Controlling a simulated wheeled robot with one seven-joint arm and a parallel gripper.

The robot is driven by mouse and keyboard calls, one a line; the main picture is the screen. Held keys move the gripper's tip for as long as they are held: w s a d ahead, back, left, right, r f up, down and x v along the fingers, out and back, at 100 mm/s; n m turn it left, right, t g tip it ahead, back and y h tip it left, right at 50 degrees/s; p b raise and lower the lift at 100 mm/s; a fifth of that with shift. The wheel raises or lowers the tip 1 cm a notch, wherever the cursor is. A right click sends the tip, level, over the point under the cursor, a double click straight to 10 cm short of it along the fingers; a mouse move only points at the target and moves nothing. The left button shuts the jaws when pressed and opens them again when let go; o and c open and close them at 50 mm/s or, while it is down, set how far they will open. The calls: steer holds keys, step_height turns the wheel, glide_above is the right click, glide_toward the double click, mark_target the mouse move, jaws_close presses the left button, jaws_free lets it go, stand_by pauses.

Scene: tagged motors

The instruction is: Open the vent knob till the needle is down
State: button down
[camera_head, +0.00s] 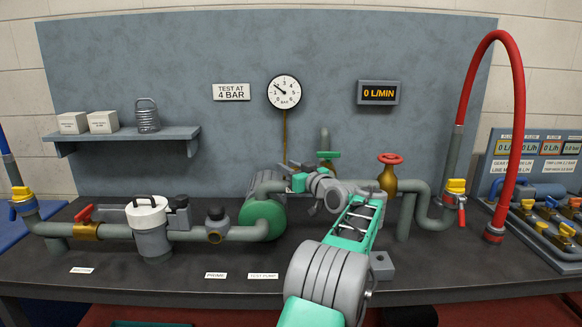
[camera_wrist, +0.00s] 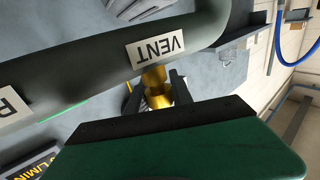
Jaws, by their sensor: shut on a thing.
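My gripper (camera_wrist: 158,98) is shut on the brass vent knob (camera_wrist: 154,78) in the wrist view. A dark finger stands on either side of the knob, beside the grey pipe with the VENT label (camera_wrist: 155,48). In the head view my gripper (camera_head: 291,168) is at the pipe, just right of the green pump body (camera_head: 263,218). The knob is hard to make out there, among my wrist and fingers. The round gauge (camera_head: 284,92) hangs on the back panel. Its needle points to the upper left, above the low end of the scale; the exact reading is too small to tell.
A brass valve with a red handwheel (camera_head: 390,159) stands right of my wrist. A red hose (camera_head: 518,110) arches at the right. The display (camera_head: 379,93) reads 0 L/MIN. A white-capped filter (camera_head: 149,225) and a shelf (camera_head: 125,137) are at the left.

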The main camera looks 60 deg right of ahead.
steer(key=shift+w+a+r+n+t+y+p, duration=0.1)
steer(key=shift+n+t+y+p, duration=0.35)
steer(key=shift+y+p, duration=0.3)
steer(key=shift+a+n+t+y+p, duration=0.1)
steer(key=shift+n+t+y+p, duration=0.15)
steer(key=shift+n+y+p, duration=0.5)
steer(key=shift+y, duration=0.4)
steer(key=c, duration=1.1)
jaws_free()
steer(key=shift+w+a, duration=0.1)
steer(key=shift+w, duration=0.05)
steer(key=shift+s, duration=0.45)
steer(key=v, duration=0.7)
steer(key=shift+a+b, duration=0.1)
steer(key=shift+b, duration=0.3)
